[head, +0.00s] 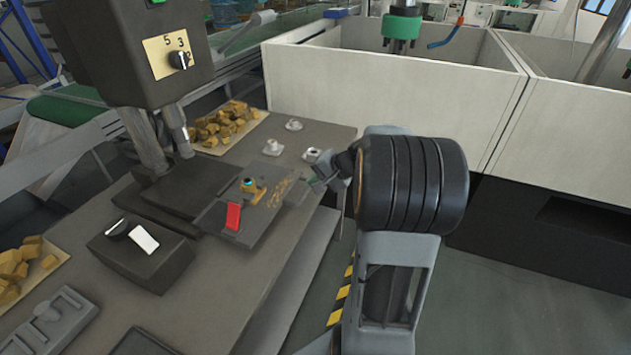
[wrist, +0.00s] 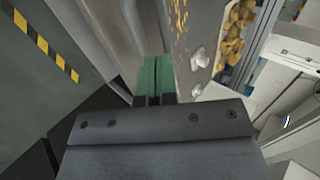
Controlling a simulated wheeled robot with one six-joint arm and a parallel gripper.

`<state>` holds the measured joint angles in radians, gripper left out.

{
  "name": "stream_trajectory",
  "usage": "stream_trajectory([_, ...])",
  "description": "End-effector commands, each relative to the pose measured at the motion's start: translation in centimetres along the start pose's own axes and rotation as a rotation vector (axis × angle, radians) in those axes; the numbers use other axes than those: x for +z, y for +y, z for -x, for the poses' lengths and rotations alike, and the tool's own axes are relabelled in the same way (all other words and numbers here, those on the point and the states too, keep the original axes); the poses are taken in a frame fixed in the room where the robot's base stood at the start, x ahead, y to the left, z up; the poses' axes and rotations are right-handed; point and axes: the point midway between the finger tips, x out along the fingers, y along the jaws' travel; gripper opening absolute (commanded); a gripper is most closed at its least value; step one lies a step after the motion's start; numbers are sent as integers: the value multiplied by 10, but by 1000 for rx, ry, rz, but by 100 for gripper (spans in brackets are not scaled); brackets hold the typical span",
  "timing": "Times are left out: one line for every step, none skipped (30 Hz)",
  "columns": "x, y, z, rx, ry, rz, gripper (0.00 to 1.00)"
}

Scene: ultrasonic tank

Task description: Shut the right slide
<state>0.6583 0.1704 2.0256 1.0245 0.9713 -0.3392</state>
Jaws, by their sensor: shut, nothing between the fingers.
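I cannot tell for sure which part is the right slide. A dark flat plate (head: 225,217) juts out to the right from under the machine head. It carries a red block (head: 233,216), a small yellow piece with a teal top (head: 249,186) and yellow wear marks. My gripper (head: 318,180) is at the table's right edge, just right of the plate, partly hidden by my wrist. In the wrist view, my green fingers (wrist: 155,80) are together and empty, beside a grey metal edge. I cannot tell whether they touch it.
The machine head (head: 120,50) with a dial overhangs the table (head: 200,290). Trays of yellow chunks (head: 225,127) and several small metal fittings (head: 273,147) lie on the table. Large white tanks (head: 390,90) stand behind. Open floor (head: 500,290) lies at the lower right.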

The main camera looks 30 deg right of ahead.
Motion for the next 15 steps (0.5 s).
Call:
stream_trajectory([1,0,-10,2,-5,1,0])
stream_trajectory([1,0,-14,3,-5,1,0])
stream_trajectory([1,0,-21,2,-4,1,0])
stream_trajectory([1,0,-25,2,-4,1,0])
stream_trajectory([1,0,-30,3,-4,1,0])
stream_trajectory([1,0,-35,3,-3,0,0])
stream_trajectory([1,0,-39,2,-3,0,0])
stream_trajectory([1,0,-43,3,-3,1,0])
stream_trajectory([1,0,-47,3,-3,2,0])
stream_trajectory([1,0,-50,3,-2,1,0])
stream_trajectory([1,0,-52,2,-2,1,0])
stream_trajectory([1,0,-56,2,-2,1,0])
stream_trajectory([1,0,-58,2,-2,1,0])
stream_trajectory([1,0,-60,3,-2,1,0])
stream_trajectory([1,0,-61,3,-1,1,0])
